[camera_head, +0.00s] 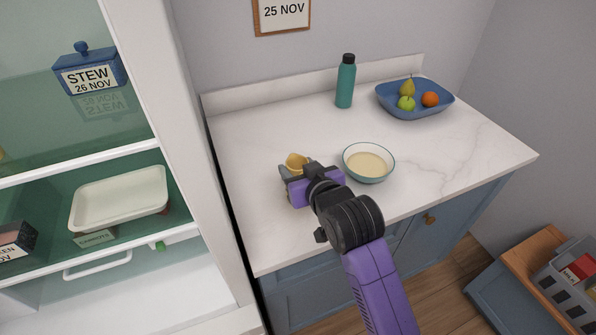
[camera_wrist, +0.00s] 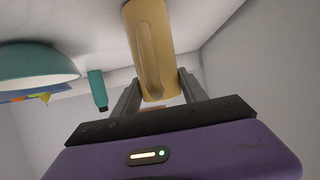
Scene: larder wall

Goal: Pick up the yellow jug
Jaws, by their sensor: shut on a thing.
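The yellow jug (camera_head: 297,160) is at the left part of the counter in the head view, mostly hidden behind my gripper. In the wrist view the jug (camera_wrist: 152,45) stands between my two fingers, with its handle towards the camera. My gripper (camera_head: 290,172) is shut on the jug; its fingers also show in the wrist view (camera_wrist: 158,92), one on each side of the jug. The wrist view appears upside down. I cannot tell whether the jug's base touches the counter.
A bowl of cream-coloured liquid (camera_head: 368,162) stands close to the right of my gripper. A teal bottle (camera_head: 345,82) and a blue fruit bowl (camera_head: 415,107) stand at the back of the white counter (camera_head: 260,125). An open fridge (camera_head: 185,160) borders the left. The counter's right front is clear.

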